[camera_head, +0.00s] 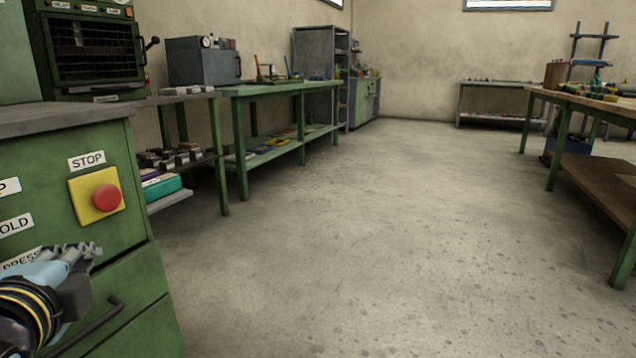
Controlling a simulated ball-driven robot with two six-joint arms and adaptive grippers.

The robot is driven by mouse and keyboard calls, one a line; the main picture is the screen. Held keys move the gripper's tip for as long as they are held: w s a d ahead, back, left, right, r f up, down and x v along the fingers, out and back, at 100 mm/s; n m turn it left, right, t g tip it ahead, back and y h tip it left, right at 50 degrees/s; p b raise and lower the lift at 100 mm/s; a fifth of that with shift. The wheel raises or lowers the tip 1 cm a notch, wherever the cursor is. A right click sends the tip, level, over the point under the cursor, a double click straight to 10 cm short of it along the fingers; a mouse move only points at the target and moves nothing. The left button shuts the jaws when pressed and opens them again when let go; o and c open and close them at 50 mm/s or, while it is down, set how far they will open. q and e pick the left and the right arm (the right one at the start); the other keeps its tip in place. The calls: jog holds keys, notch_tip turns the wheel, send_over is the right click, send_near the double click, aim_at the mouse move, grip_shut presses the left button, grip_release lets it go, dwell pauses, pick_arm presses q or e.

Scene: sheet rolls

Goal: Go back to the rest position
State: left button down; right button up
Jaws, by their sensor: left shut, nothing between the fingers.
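My left gripper (84,254) is at the lower left, in front of the green machine cabinet (122,268). It is shut and empty, with its grey fingers close together. It hides part of the label that reads PRESS. A red STOP button (106,198) on a yellow plate is above and to the right of the gripper, apart from it. My right gripper does not show.
A dark drawer handle (98,322) sticks out below the gripper. Green workbenches (240,140) line the left wall. A wooden-topped bench (586,103) stands at the right. The concrete floor (380,220) between them is clear.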

pick_arm(q)
jog(key=s+f+n+g+h, duration=0.15)
jog(key=s+f+g, duration=0.35)
jog(key=f, duration=0.5)
jog(key=s+f+n+g+h, duration=0.1)
jog(key=s+f+n+g, duration=0.15)
jog(key=s+f, duration=0.7)
jog(key=s+d+f+n+g+h+p, duration=0.15)
jog(key=s+f+n+g+p, duration=0.65)
jog(key=s+f, duration=0.95)
jog(key=s+a+n+t+p, duration=0.1)
jog(key=s+p, duration=0.9)
jog(key=s, duration=0.3)
jog(key=shift+s+r+n+h, duration=0.25)
jog(key=shift+s+n+h, duration=0.05)
jog(key=shift+n+h, duration=0.1)
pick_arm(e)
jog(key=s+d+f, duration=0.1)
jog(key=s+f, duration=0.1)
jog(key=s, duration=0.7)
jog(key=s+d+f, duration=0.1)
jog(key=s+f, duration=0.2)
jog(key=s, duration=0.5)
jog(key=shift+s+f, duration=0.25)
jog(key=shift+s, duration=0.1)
pick_arm(q)
jog(key=shift+t, duration=0.25)
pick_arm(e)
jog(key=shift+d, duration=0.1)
